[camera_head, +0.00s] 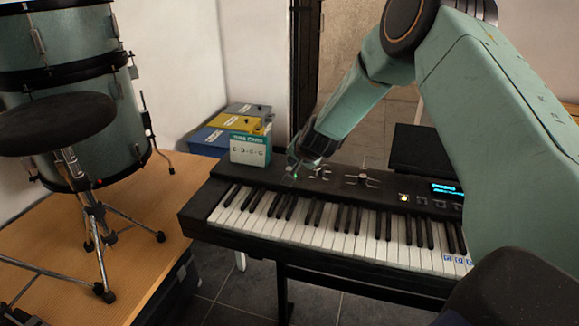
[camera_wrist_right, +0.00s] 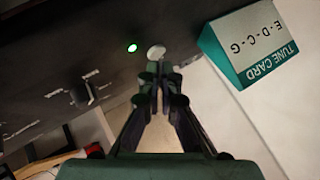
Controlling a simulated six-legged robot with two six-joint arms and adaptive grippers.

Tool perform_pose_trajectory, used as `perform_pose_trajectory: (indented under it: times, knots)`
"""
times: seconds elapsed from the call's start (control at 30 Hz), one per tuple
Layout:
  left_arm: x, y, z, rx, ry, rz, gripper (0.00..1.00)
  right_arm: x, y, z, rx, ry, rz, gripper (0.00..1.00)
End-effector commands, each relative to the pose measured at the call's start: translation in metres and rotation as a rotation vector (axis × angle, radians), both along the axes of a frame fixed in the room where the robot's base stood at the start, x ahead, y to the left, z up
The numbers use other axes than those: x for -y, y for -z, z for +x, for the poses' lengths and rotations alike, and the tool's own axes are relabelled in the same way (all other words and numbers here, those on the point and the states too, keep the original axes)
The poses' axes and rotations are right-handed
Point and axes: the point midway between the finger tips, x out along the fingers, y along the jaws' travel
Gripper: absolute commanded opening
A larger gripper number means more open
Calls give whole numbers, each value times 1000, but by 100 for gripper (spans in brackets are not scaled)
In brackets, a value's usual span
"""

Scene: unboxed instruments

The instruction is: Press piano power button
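The piano (camera_head: 330,225) is a dark keyboard with white and black keys, and its display (camera_head: 447,188) is lit blue. In the right wrist view, a pale round button (camera_wrist_right: 156,52) sits on the dark panel beside a lit green light (camera_wrist_right: 132,48). My right gripper (camera_head: 293,170) is low over the left part of the piano's panel. In the wrist view my right gripper (camera_wrist_right: 159,80) has its fingers together, empty, with the tips just short of the button; whether they touch it I cannot tell. My left gripper is not in view.
A tune card (camera_head: 250,150) stands at the piano's back left corner, and shows in the wrist view (camera_wrist_right: 262,45). Blue, yellow and grey boxes (camera_head: 240,118) are behind it. Knobs or levers (camera_head: 362,178) rise from the panel. Drums (camera_head: 75,130) and a stool (camera_head: 55,130) stand left.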

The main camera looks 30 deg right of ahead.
Motion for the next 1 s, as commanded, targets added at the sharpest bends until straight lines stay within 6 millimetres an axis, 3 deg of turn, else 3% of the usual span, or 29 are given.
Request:
perform_pose_trajectory:
  times: [0.37,1.0]
  knots:
    - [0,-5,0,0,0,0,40,0,-5,0,0,0,0,0]
    - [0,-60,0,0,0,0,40,0,-60,0,0,-1,-1,0]
